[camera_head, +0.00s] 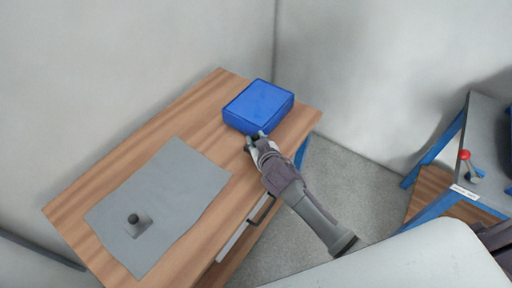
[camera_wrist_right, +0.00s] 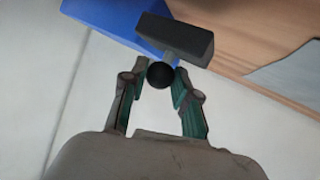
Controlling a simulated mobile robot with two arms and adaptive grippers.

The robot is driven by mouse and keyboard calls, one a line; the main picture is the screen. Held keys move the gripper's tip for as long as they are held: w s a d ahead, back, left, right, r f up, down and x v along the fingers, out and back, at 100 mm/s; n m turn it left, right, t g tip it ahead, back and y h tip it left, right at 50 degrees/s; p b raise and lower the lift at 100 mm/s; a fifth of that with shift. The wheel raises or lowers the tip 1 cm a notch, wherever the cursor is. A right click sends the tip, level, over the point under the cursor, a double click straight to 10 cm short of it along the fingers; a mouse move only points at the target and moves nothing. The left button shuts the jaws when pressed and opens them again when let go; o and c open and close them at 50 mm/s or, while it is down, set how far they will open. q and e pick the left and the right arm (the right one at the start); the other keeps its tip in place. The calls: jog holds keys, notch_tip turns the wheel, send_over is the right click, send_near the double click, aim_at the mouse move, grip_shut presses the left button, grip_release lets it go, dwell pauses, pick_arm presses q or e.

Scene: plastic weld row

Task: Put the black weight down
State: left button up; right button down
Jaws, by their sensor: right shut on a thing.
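My right gripper (camera_head: 254,140) is at the right part of the wooden table, by the near edge of the blue case. In the right wrist view its fingers (camera_wrist_right: 157,78) are shut on the round knob of the black weight (camera_wrist_right: 176,38), a dark block. In the head view only a small dark part of this weight (camera_head: 248,148) shows beside the fingers. I cannot tell whether it touches the table (camera_head: 184,112). My left gripper is not in view.
The blue case (camera_head: 258,104) lies closed at the table's back right. A grey mat (camera_head: 180,180) carries a grey piece with a black knob (camera_head: 135,222). Bare wood shows left of the case. A blue-framed stand (camera_head: 432,158) with a red-knobbed lever (camera_head: 465,157) is at right.

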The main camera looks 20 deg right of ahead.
jog(key=shift+f, duration=1.95)
jog(key=shift+f, duration=0.15)
jog(key=c, duration=0.9)
grip_release()
jog(key=shift+o, duration=0.2)
jog(key=v, duration=1.2)
